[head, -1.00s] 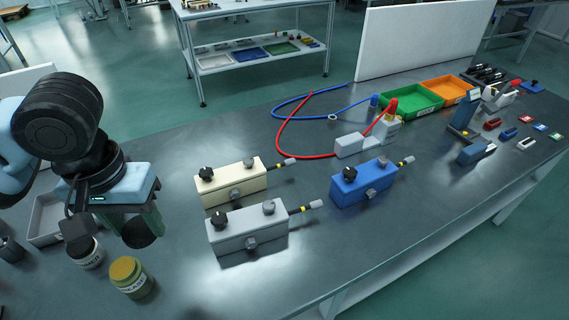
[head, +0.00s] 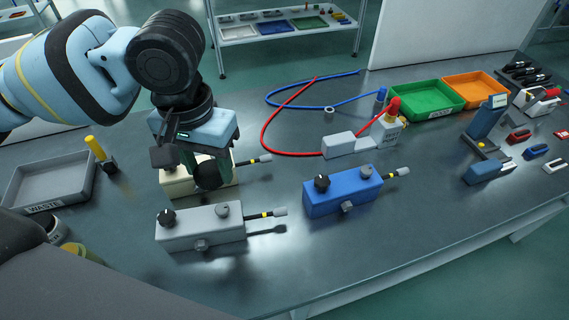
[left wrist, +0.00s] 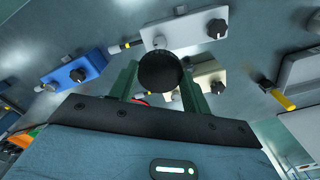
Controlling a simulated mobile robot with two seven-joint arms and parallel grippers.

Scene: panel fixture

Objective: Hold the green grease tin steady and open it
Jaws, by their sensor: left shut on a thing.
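My left gripper (head: 207,168) is shut on a dark round thing (head: 207,176), held in front of the cream box with knobs. In the left wrist view the dark round thing (left wrist: 160,72) sits between the two green fingers of my left gripper (left wrist: 160,80). I cannot tell whether it is a tin or only a lid; no green side shows apart from the fingers. At the lower left, a tin with a yellow-olive top (head: 78,250) and a dark-topped tin (head: 53,229) stand partly hidden by a dark shape. My right gripper is not in view.
A cream box (head: 178,182), a grey box (head: 200,228) and a blue box (head: 343,190) with knobs stand near the left gripper. A grey WASTE tray (head: 50,185) and a yellow-handled tool (head: 98,152) are at left. The front middle of the bench is clear.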

